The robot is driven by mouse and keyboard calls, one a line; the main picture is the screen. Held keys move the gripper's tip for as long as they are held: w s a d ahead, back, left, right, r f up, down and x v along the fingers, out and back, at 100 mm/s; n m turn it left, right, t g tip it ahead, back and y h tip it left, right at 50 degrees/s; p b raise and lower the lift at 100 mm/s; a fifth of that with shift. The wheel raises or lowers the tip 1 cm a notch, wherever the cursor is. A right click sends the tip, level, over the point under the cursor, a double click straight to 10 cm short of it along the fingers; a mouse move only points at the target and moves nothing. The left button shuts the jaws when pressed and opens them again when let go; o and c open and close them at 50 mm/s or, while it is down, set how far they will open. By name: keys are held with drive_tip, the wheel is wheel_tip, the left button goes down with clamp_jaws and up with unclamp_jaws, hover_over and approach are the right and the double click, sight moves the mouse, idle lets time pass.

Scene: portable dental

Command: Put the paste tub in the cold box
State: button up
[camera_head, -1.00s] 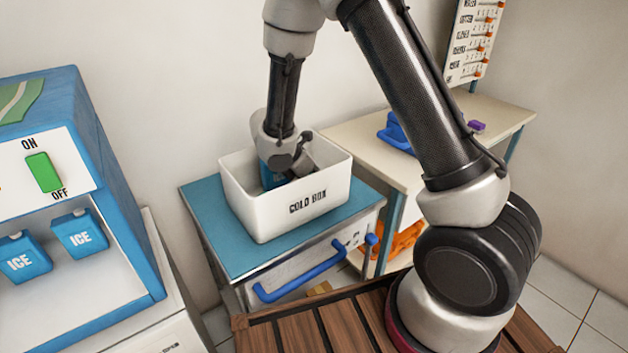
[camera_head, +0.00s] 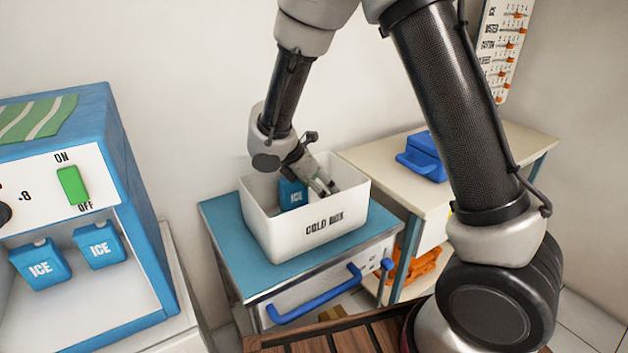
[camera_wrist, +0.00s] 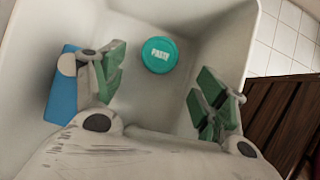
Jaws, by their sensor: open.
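The paste tub (camera_wrist: 160,55), with a round teal lid marked PASTE, sits inside the white cold box in the wrist view. It lies between and beyond my open fingers and touches neither of them. The cold box (camera_head: 270,232) stands on a small blue-topped table in the head view, and its wall also shows in the wrist view (camera_wrist: 190,15). My gripper (camera_head: 328,184) reaches down into the box; its green-padded fingers (camera_wrist: 160,98) are apart and empty. The tub is hidden by the box wall in the head view.
A blue ice pack (camera_head: 292,194) stands inside the cold box, beside my gripper. At left, a blue freezer (camera_head: 135,200) holds two ice packs (camera_head: 100,246). A blue case (camera_head: 424,157) sits on the cream table at right.

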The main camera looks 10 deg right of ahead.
drive_tip(key=shift+v, duration=1.75)
drive_tip(key=s+d+r+m+y, duration=0.1)
drive_tip(key=s+d+r+m, duration=0.35)
drive_tip(key=d+r, duration=0.2)
drive_tip(key=s+d+r+m+y, duration=0.2)
drive_tip(key=s+d+r+m, duration=0.1)
drive_tip(key=d+r+m, duration=0.35)
drive_tip(key=s+d+r+m+t+y, duration=0.1)
drive_tip(key=s+d+r+m, duration=0.1)
drive_tip(key=s+m, duration=0.3)
drive_tip(key=s+d+r+m+t+y, duration=0.1)
drive_tip(key=s+d+m, duration=0.3)
drive_tip(key=s, duration=0.8)
drive_tip(key=shift+d+r+m+y, duration=0.25)
drive_tip(key=shift+r+m+y, duration=0.35)
drive_tip(key=shift+r+m, duration=0.4)
drive_tip(key=shift+f, duration=0.1)
drive_tip(key=shift+c, duration=0.4)
